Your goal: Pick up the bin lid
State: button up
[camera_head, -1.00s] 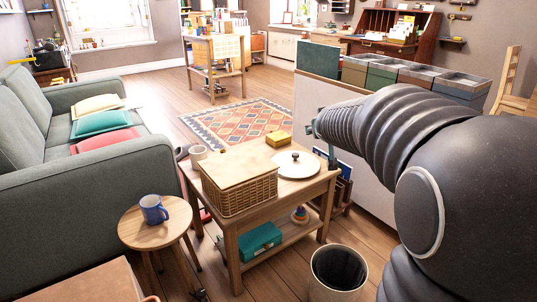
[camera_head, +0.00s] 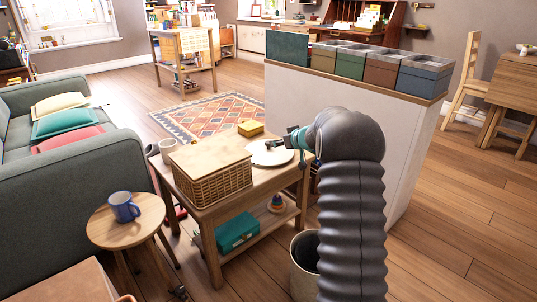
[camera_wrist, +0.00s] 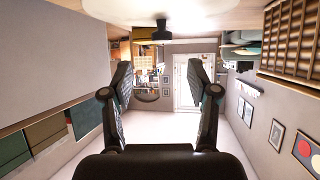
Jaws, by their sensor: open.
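The bin lid is a round white disc (camera_head: 262,154) with a dark knob (camera_head: 270,147), lying flat on the wooden side table (camera_head: 262,187). In the wrist view, which is upside down, the lid (camera_wrist: 190,10) is at the top edge with its knob (camera_wrist: 160,29) hanging into the picture. My gripper (camera_head: 292,141) is at the lid's right side, close to the knob. In the wrist view its fingers (camera_wrist: 162,82) are spread with nothing between them, and the knob lies beyond and above the gap. The open bin (camera_head: 299,272) stands on the floor, partly hidden by my arm.
A white partition (camera_head: 345,110) topped with storage boxes (camera_head: 375,65) rises behind my arm. Floor is free at right.

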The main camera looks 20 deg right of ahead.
aim_at(268, 142)
jog(key=b+x, duration=0.1)
jog(key=x, duration=0.9)
jog(key=shift+w+a+b, duration=0.2)
jog(key=shift+b, duration=0.1)
grip_shut()
